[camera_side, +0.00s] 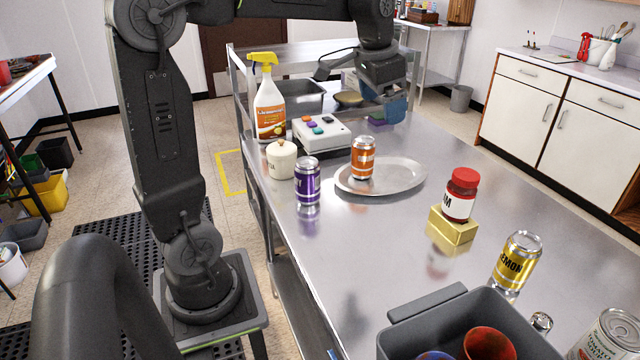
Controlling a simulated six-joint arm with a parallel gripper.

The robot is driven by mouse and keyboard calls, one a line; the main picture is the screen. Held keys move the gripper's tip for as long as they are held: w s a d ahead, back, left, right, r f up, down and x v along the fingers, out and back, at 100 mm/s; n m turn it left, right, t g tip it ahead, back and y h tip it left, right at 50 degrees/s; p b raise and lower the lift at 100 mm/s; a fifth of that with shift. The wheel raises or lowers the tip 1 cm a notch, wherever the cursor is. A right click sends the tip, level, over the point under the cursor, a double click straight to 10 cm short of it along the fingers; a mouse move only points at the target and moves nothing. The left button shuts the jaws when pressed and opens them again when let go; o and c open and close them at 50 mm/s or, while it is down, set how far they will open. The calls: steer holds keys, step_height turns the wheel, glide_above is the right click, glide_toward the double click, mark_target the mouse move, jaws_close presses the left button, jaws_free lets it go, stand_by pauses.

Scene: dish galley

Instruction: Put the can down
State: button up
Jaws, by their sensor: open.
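An orange can (363,158) stands upright on an oval metal platter (408,180). A purple can (307,182) stands upright on the steel counter, left of the platter. A yellow can marked lemon (516,262) stands at the right. My gripper (350,88) is open at the far part of the counter, above and behind the orange can and apart from all three cans. One dark finger reaches out to the left; the other is hard to make out. I see no can between the fingers.
A spray bottle (269,103), a white lidded pot (281,160) and a button box (321,135) stand left of the platter. A blue container (396,108) is beside my gripper. A red-lidded jar (461,195) stands on a gold block (452,228). A grey bin (440,318) is in front.

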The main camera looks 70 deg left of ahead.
steer(key=s+d+f+t, duration=0.1)
steer(key=s+d+f, duration=0.1)
steer(key=s+d, duration=0.2)
steer(key=s+d+f+t, duration=0.1)
steer(key=s+d+f, duration=0.2)
steer(key=s, duration=0.4)
steer(key=s+d+f+h, duration=0.1)
steer(key=s+d+f, duration=0.1)
steer(key=s+d, duration=0.3)
steer(key=shift+s+d+f+n+t, duration=0.2)
steer(key=shift+s+n+t, duration=0.2)
steer(key=shift+s, duration=0.45)
steer(key=shift+o, duration=0.4)
